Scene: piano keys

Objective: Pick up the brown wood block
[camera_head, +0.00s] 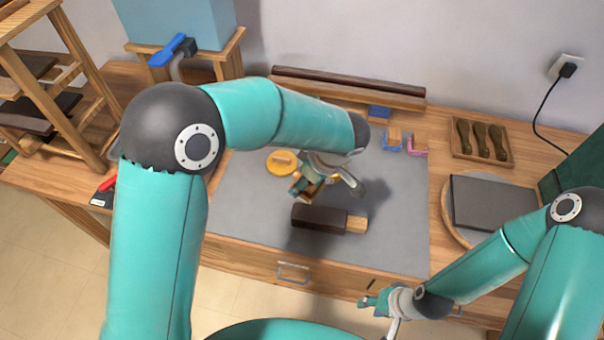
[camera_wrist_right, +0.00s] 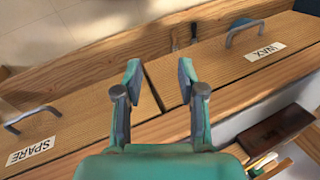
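A small brown wood block (camera_head: 308,187) shows on the grey mat's middle, close under my left gripper (camera_head: 328,182), which partly covers it. I cannot tell whether the fingers touch it or how far they are apart. A dark brown block with a pale wood end (camera_head: 320,219) lies nearer the mat's front edge, below that gripper in the picture. My right gripper (camera_head: 378,304) hangs at the bench's front edge, well away from both. In the right wrist view the right gripper (camera_wrist_right: 160,90) is open, with nothing between its fingers, facing the drawer fronts.
A yellow round piece (camera_head: 281,162) lies left of my left gripper. Blue and pink pieces (camera_head: 404,143) stand at the mat's back right. A tray of dark handles (camera_head: 482,142) and a dark slab on a round board (camera_head: 492,203) lie to the right. The mat's right part is clear.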

